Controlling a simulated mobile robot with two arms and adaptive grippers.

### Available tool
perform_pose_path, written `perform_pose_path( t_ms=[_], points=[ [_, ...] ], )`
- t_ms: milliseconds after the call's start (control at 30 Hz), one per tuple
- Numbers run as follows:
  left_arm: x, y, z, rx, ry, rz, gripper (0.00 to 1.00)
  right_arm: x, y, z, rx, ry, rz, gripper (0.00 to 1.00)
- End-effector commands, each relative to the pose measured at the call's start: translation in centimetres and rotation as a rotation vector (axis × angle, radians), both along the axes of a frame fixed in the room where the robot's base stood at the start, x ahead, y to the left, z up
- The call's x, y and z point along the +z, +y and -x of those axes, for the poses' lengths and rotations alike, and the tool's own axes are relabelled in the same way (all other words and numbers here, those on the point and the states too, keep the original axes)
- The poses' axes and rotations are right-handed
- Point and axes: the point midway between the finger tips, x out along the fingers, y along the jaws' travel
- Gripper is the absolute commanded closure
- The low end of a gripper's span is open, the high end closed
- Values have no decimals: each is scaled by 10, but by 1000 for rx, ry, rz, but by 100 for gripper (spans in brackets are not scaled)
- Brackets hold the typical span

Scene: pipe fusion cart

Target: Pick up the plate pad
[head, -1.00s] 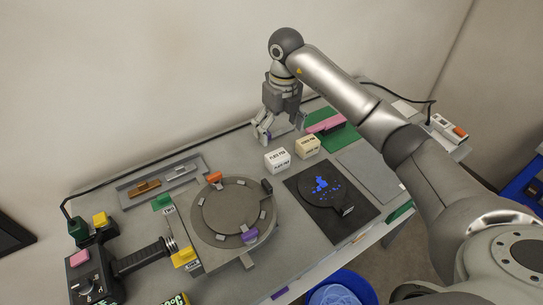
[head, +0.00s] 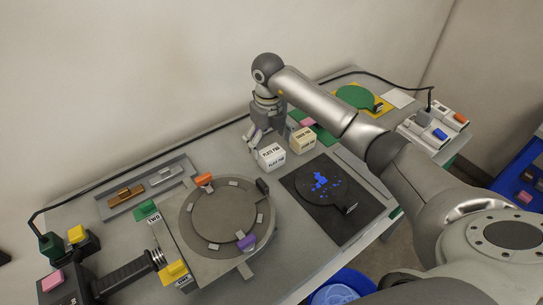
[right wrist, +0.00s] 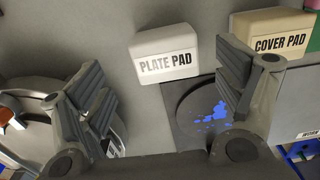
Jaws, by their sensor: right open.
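The plate pad (head: 271,158) is a white block with dark lettering, standing on the grey cart top behind the black mat. It also shows in the right wrist view (right wrist: 165,55), upper middle. My right gripper (head: 268,141) is open and empty, just behind and above the plate pad in the head view. In the right wrist view its fingers (right wrist: 165,92) are spread wide, with the pad's label between and slightly beyond them. I cannot tell the exact height gap. My left gripper is not in view.
The cream cover pad (head: 303,140) stands close on the right, near the right finger. A black mat (head: 355,228) with blue specks lies in front. A round grey fixture (head: 190,225) is at left. A blue bin (head: 372,284) sits below the front edge.

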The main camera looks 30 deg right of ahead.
Motion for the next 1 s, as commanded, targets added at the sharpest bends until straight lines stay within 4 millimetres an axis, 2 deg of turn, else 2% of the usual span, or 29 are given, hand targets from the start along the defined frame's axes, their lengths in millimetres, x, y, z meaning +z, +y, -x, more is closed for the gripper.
perform_pose_path(
  t_ms=[167, 300, 433, 700, 767, 1000],
  points=[
    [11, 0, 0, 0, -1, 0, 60, -13, -3, 3, 0, 5, -1, 12],
    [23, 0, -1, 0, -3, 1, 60, -33, -6, 7, 0, 5, -1, 12],
    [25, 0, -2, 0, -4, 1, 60, -49, -6, 5, 0, 2, -1, 12],
    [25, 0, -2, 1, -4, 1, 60, -54, -6, 5, 1, -1, -1, 12],
    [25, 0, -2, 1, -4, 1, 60, -54, -6, 5, 1, -1, -1, 18],
    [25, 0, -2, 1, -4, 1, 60, -54, -6, 5, 1, -1, 0, 48]
  ],
)
